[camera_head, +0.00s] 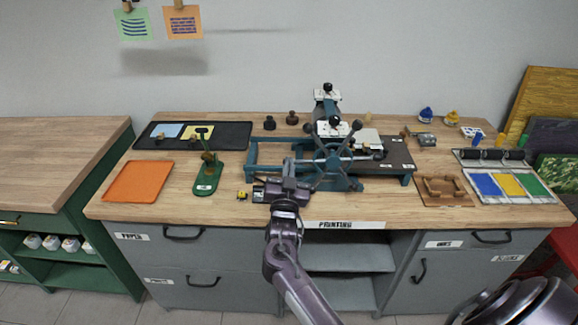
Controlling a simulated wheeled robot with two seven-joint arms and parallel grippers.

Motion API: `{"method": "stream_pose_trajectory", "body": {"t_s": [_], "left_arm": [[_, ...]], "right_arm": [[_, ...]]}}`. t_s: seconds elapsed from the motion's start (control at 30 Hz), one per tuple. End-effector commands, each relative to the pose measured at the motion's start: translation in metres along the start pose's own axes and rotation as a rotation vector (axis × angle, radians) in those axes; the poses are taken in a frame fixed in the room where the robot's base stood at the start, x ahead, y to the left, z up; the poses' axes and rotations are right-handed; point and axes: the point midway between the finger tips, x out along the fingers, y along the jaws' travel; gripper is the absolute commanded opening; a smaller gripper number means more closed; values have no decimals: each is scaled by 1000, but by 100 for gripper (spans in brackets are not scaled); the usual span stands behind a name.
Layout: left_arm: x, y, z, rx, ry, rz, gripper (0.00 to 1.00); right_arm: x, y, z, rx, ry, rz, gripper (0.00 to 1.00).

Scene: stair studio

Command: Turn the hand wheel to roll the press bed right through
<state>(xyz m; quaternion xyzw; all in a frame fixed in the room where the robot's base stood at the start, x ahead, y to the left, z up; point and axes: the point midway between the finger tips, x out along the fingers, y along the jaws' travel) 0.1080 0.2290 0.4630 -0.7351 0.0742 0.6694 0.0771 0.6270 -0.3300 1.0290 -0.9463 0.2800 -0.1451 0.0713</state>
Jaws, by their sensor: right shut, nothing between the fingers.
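The teal etching press (259,154) stands in the middle of the wooden bench. Its spoked hand wheel (334,161) faces me, with dark ball-ended spokes. The dark press bed (397,153) shows mostly to the right of the roller, with a pale sheet on it; the rails to the left look empty. My right gripper (290,168) is shut and empty, in front of the wheel's left side. It hides part of the press frame and lower left spokes; I cannot tell whether it touches the wheel. My left gripper is not in view.
An orange tray (138,181) and a green stand (208,181) are left of the press. A brown wooden block (443,188) and an ink tray (507,186) are right of it. A dark tray (233,135) lies behind left. The bench's front strip is mostly clear.

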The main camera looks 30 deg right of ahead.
Motion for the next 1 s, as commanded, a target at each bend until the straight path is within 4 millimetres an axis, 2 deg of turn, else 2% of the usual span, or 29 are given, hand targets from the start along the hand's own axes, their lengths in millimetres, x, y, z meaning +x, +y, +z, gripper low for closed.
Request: {"method": "stream_pose_trajectory", "body": {"t_s": [0.37,0.67,1.0], "left_arm": [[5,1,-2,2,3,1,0],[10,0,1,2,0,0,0],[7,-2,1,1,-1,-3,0]], "right_arm": [[-4,5,18,-125,-4,-30,0],[-11,20,44,-381,-4,-93,0],[-17,46,70,-696,-4,-171,0]]}}
